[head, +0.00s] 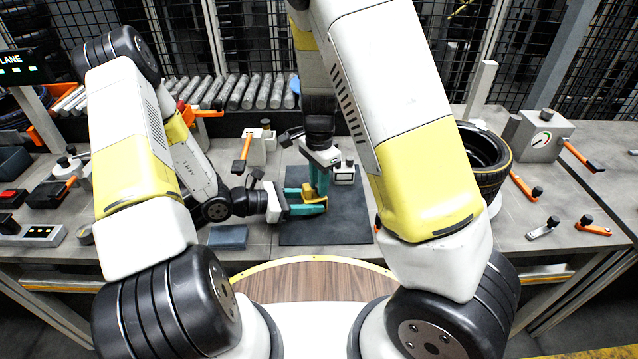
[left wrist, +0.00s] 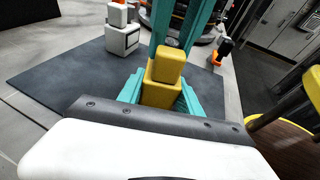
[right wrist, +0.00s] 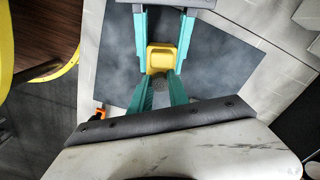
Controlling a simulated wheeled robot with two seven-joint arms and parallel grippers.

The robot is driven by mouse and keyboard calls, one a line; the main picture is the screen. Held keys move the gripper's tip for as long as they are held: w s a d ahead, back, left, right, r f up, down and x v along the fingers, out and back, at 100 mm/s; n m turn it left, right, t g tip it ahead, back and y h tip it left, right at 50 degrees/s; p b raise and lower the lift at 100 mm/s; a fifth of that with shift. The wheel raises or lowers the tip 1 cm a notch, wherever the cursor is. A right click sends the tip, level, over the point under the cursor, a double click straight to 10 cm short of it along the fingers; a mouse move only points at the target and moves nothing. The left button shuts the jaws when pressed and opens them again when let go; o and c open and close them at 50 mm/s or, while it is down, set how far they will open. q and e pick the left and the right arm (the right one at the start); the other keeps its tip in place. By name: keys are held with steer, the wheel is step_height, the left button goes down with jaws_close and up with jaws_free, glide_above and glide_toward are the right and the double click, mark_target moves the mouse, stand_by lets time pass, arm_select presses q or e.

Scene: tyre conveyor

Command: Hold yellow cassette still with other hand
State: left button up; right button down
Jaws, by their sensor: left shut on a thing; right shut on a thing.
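The yellow cassette (head: 308,193) is over the dark mat (head: 350,222) in front of me. My left gripper (head: 306,203) reaches it from the left and is shut on it; in the left wrist view the yellow block (left wrist: 162,85) sits between the teal fingers.
A small white device (head: 344,173) stands at the mat's back edge. A tyre (head: 482,160) and a gauge box (head: 543,136) stand to the right. Orange-handled tools (head: 593,227) lie on the right bench. A blue-grey pad (head: 228,237) lies left of the mat. The mat's front is clear.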

steer(key=shift+n, duration=0.5)
steer(key=c, duration=1.2)
jaws_free()
steer(key=shift+c, duration=0.2)
step_height(320, 180, up, 12)
